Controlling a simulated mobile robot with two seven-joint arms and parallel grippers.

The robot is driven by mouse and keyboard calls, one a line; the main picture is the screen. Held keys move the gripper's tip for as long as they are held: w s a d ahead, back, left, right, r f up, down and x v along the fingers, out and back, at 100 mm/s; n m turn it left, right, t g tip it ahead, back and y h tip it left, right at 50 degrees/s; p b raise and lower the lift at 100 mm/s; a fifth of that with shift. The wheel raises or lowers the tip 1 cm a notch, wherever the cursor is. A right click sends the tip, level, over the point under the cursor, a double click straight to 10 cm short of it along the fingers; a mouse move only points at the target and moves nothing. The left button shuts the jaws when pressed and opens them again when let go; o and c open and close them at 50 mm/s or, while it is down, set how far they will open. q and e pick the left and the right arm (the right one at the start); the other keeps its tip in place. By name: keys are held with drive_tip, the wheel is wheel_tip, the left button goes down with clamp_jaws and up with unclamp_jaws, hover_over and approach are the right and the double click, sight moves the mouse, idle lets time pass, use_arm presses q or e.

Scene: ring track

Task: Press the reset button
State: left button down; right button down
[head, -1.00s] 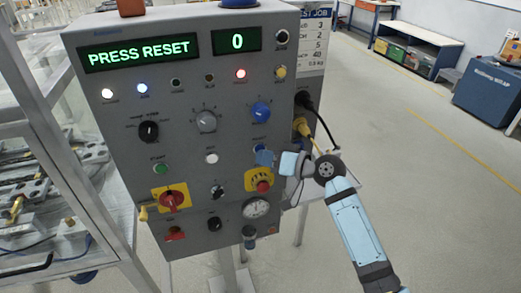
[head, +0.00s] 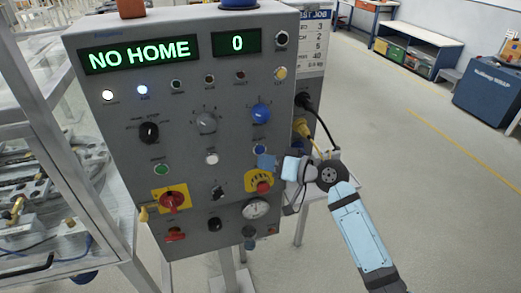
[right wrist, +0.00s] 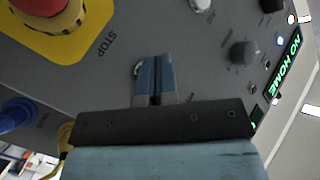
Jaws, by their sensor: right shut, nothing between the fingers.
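The reset button (head: 260,144) is a round blue button on the right side of the grey control panel (head: 185,190), above the red emergency stop (head: 264,187) in the head view. My right gripper (head: 266,161) is shut and empty, its blue fingertips just below the button and in front of the panel. In the right wrist view the shut fingertips (right wrist: 154,62) point at the panel beside the STOP lettering; the button is mostly hidden behind them. Contact cannot be told. The display (head: 140,53) reads NO HOME. My left gripper is not in view.
The yellow-collared emergency stop (right wrist: 50,22) lies close to the fingers. Yellow and black cables (head: 303,128) plug into the panel's right side. A metal frame (head: 40,130) stands at left. The floor to the right is open.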

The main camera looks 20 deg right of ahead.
drive_tip(key=s+p, duration=0.1)
drive_tip(key=s, duration=0.4)
drive_tip(key=shift+d, duration=0.1)
idle(0.4)
idle(0.6)
drive_tip(key=s+d+f+h+p, duration=0.1)
drive_tip(key=s+f+h+p, duration=0.2)
drive_tip(key=s+f, duration=0.7)
drive_tip(key=s+d+f+n+h+p, duration=0.1)
drive_tip(key=s+f+h+p, duration=0.3)
drive_tip(key=s+f, duration=0.6)
drive_tip(key=shift+s+d+h, duration=0.35)
drive_tip(key=shift+s+h, duration=0.55)
drive_tip(key=shift+s, duration=0.35)
